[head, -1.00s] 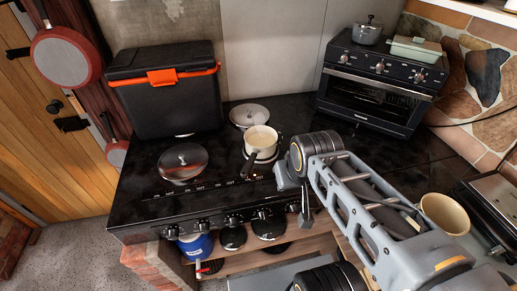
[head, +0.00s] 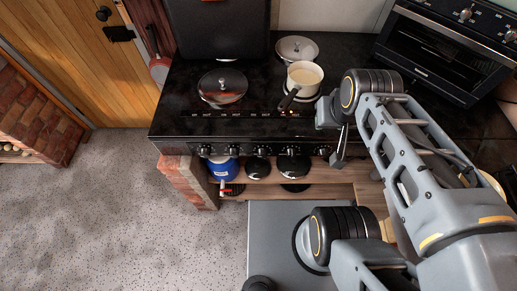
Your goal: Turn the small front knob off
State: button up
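The black stove (head: 225,127) has a row of several small round knobs along its front edge. One is near the left end (head: 205,151), one is near the middle (head: 262,150), and the rightmost (head: 323,150) is beside my gripper. Which one is the small front knob, and how each is turned, is too small to tell. A small white saucepan (head: 304,76) with pale contents stands on the stove, its dark handle pointing to the front. My gripper (head: 338,158) hangs at the stove's front right, seen edge-on, with no object visible in it. Its finger gap is not clear.
A lidded pan (head: 222,88) and a round lid (head: 297,48) are on the stove. A black box (head: 215,28) and a toaster oven (head: 440,50) stand behind. A shelf below holds a blue pot (head: 222,168). The floor (head: 130,215) at left is clear.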

aim_at(291, 153)
jog(key=z, duration=0.7)
jog(key=k, duration=1.8)
jog(key=u, duration=0.95)
jog(key=i, duration=1)
